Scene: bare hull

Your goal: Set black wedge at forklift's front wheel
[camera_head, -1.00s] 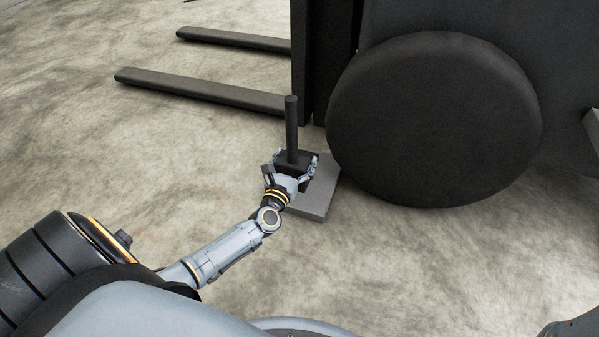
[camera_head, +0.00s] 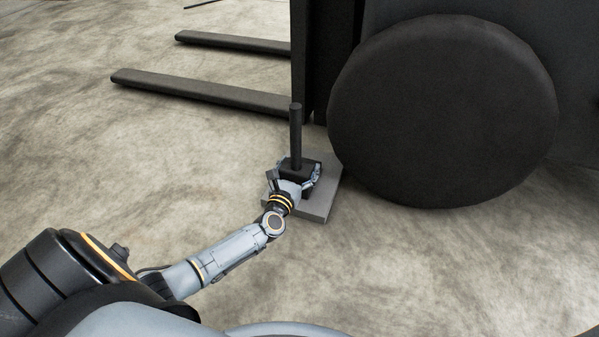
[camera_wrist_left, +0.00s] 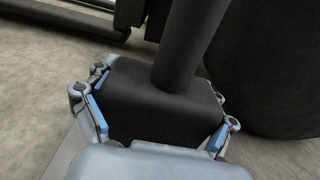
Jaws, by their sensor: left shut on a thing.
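The black wedge (camera_head: 301,171) shows as a dark block with an upright round post. My left gripper (camera_head: 298,180) is shut around the block, one finger on each side. In the left wrist view the block (camera_wrist_left: 160,105) sits between the fingers of the gripper (camera_wrist_left: 160,118). A flat grey plate (camera_head: 323,194) lies beneath the block; whether block and plate are one piece or touch I cannot tell. The forklift's big front wheel (camera_head: 440,110) stands just right of the plate. Any contact between them is unclear. My right gripper is not in view.
Two dark forks (camera_head: 200,92) reach left from the forklift's black mast (camera_head: 312,60), low over the floor. The concrete floor (camera_head: 440,260) in front of the wheel is clear.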

